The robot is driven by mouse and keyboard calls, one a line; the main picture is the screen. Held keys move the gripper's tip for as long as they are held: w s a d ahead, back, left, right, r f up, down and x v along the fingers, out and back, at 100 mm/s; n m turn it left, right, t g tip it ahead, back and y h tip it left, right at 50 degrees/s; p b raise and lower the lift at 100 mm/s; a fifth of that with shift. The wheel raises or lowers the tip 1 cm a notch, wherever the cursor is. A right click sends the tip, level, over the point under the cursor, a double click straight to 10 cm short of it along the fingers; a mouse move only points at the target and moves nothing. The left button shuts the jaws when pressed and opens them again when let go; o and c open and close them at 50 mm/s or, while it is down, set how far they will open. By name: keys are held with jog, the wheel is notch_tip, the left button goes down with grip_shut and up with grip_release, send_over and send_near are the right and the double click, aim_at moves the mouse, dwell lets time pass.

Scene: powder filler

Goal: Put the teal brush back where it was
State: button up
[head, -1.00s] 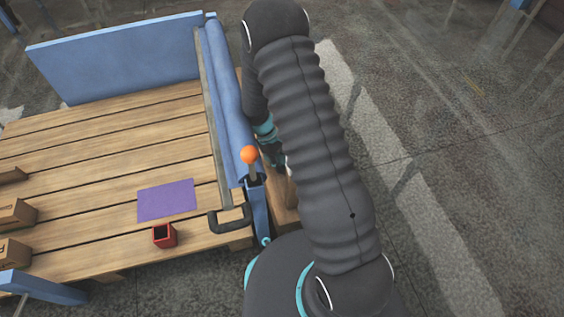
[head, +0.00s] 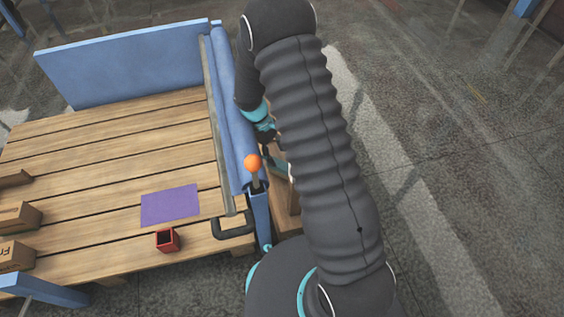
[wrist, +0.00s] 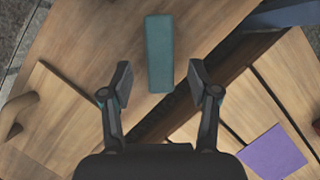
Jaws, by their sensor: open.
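The teal brush (wrist: 160,52) shows in the wrist view as a teal block on a wooden surface, just ahead of my gripper and a little between its fingers. My gripper (wrist: 162,85) is open and empty, one finger to each side of the brush's near end. I cannot tell how high it is above the brush. In the head view my gripper (head: 268,150) is mostly hidden behind my arm, beside the blue rail at the pallet's right edge. The brush is not visible in the head view.
A purple mat (head: 170,206) and a red open box (head: 167,240) lie on the slatted deck (head: 130,160). Cardboard boxes (head: 18,215) stand at its left. A blue rail (head: 226,110) and an orange-knobbed lever (head: 253,163) border its right edge. A wooden handle (wrist: 18,112) shows in the wrist view.

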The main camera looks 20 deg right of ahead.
jog(key=v, duration=0.4)
jog(key=s+d+r+m+t+y, duration=0.15)
jog(key=s+r, duration=0.25)
jog(key=r, duration=0.7)
jog(key=s+r+m+t, duration=0.2)
jog(key=s+r+m, duration=0.1)
jog(key=r, duration=0.8)
jog(key=s+r+m+t+y, duration=0.1)
jog(key=s+r+m+t, duration=0.1)
jog(key=s+r, duration=0.3)
jog(key=s+d+r+m+t, duration=0.1)
jog(key=s+r, duration=0.4)
jog(key=s, duration=0.8)
jog(key=shift+m+t+y, duration=0.35)
jog(key=shift+m+t, duration=0.4)
jog(key=shift+t, duration=0.4)
